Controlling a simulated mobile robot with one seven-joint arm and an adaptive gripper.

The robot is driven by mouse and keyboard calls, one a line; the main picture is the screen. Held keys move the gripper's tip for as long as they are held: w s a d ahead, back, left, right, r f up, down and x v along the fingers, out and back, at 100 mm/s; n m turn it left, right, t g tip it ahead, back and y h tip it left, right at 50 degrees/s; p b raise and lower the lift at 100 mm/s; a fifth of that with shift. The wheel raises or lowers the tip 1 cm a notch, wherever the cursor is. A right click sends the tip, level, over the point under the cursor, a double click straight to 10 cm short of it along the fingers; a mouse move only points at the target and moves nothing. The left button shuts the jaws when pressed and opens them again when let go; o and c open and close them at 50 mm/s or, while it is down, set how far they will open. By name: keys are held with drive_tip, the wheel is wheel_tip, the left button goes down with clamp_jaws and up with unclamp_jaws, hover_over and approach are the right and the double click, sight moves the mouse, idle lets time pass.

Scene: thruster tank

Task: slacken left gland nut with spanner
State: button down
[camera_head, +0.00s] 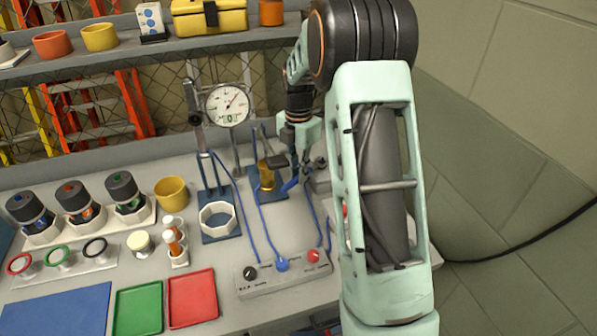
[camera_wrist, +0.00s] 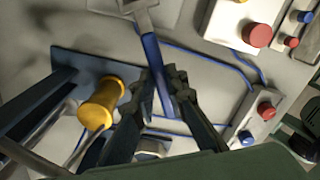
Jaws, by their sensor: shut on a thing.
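My gripper (camera_wrist: 163,88) is shut on a blue-handled spanner (camera_wrist: 152,60) in the wrist view. The spanner's grey head (camera_wrist: 140,6) reaches the top edge, where it is cut off. In the head view my gripper (camera_head: 296,172) is at the back middle of the bench, right of a brass-yellow cylinder (camera_head: 266,176) on a blue plate. The cylinder also shows left of the fingers in the wrist view (camera_wrist: 101,104), apart from the spanner. I cannot pick out the left gland nut with certainty; my arm hides part of this area.
A dial gauge (camera_head: 228,105) stands behind. A white ring (camera_head: 217,218) lies on a blue plate. A control box (camera_head: 283,273) with knobs and blue cables is in front. Black-capped jars (camera_head: 80,203), a yellow cup (camera_head: 171,192) and coloured trays (camera_head: 193,298) fill the left side.

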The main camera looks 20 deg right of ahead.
drive_tip(key=shift+f+b, duration=0.3)
drive_tip(key=shift+f, duration=0.3)
idle(1.1)
drive_tip(key=shift+s+d+n, duration=0.3)
drive_tip(key=shift+s+n, duration=0.2)
drive_tip(key=shift+n, duration=0.2)
drive_tip(key=shift+s+d+n+p, duration=0.3)
drive_tip(key=shift+s+d+n, duration=0.2)
drive_tip(key=shift+n, duration=0.2)
idle(0.3)
drive_tip(key=shift+s+d+n+p, duration=0.3)
drive_tip(key=shift+s+d+n, duration=0.15)
drive_tip(key=shift+n, duration=0.25)
